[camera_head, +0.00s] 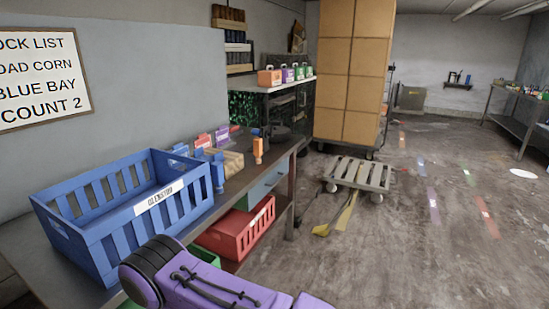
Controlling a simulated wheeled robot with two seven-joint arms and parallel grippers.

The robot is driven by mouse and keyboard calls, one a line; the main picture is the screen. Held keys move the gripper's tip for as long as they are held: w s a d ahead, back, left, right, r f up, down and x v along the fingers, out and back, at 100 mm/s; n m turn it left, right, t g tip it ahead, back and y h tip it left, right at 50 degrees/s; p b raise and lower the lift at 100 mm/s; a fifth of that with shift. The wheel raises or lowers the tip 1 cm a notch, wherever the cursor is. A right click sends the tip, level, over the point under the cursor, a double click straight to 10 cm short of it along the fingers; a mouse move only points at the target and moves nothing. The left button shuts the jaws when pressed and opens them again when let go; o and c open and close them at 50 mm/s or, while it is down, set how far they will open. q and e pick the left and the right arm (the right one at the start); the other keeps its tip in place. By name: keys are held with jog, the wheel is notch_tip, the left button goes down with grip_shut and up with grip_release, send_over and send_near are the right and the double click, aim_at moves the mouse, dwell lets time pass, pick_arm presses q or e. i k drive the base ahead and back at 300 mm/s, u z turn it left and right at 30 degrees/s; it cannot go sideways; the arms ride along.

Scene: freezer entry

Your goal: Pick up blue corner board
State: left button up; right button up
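Small blue upright pieces stand on the dark table just right of the blue crate. One blue piece (218,172) is close to the crate's right end. Another blue piece (180,150) shows behind the crate's rim, partly hidden. They are too small for me to tell for certain which is the corner board. Neither of my grippers shows in this view, and nothing is seen touching these pieces.
A blue slatted crate (100,245) with a label fills the near table. An orange piece (258,150) and a wooden block (230,160) stand beyond it. A red crate (238,230) sits below. A pallet cart (358,174) stands right; the floor beyond is largely open.

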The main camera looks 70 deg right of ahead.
aim_at(198, 153)
jog(key=z, duration=1.65)
jog(key=k, duration=0.5)
jog(key=z, duration=1.2)
jog(key=i, duration=1.6)
jog(key=u, duration=0.25)
